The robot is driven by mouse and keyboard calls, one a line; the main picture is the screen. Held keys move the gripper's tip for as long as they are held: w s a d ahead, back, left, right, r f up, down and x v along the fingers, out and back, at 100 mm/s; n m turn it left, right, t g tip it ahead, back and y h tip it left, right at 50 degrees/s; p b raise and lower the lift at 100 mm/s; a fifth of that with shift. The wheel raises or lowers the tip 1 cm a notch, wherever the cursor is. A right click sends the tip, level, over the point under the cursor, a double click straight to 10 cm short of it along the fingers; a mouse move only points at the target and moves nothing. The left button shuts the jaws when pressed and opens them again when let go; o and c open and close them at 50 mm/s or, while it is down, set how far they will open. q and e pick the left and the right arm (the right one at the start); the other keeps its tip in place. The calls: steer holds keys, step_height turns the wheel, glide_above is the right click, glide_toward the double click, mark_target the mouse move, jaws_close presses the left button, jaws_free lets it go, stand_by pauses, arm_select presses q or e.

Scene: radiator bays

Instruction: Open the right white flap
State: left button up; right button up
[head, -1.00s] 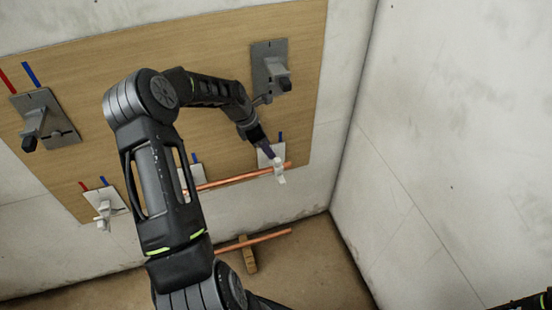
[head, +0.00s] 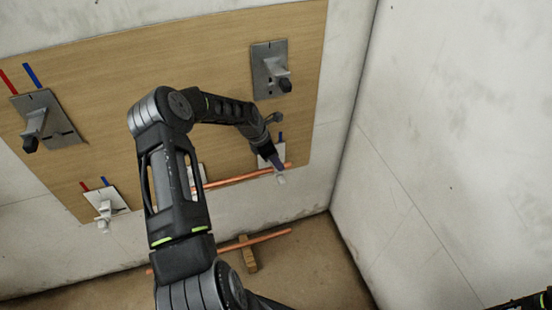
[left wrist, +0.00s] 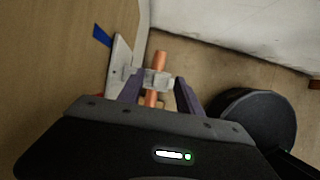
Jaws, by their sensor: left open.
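The right white flap (head: 281,179) is on a small white bracket plate (head: 266,158) at the lower right of the wooden board. A copper pipe (head: 235,180) runs through this holder. My left gripper (head: 275,162) is at the holder and hides much of it in the head view. In the left wrist view the purple fingers (left wrist: 159,90) are open, one on each side of the white holder (left wrist: 155,78) and the pipe (left wrist: 160,60). I cannot tell whether they touch it. Whether the flap is shut is hard to make out. My right gripper is out of view.
A grey bracket (head: 270,72) sits above on the wooden board (head: 180,60). Another grey bracket (head: 45,118) and a white one (head: 105,203) are at the left. A second pipe (head: 262,240) lies low on a wooden block (head: 248,258). A bare wall stands close on the right.

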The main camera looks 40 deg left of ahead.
arm_select(q)
jaws_close()
stand_by(0.4)
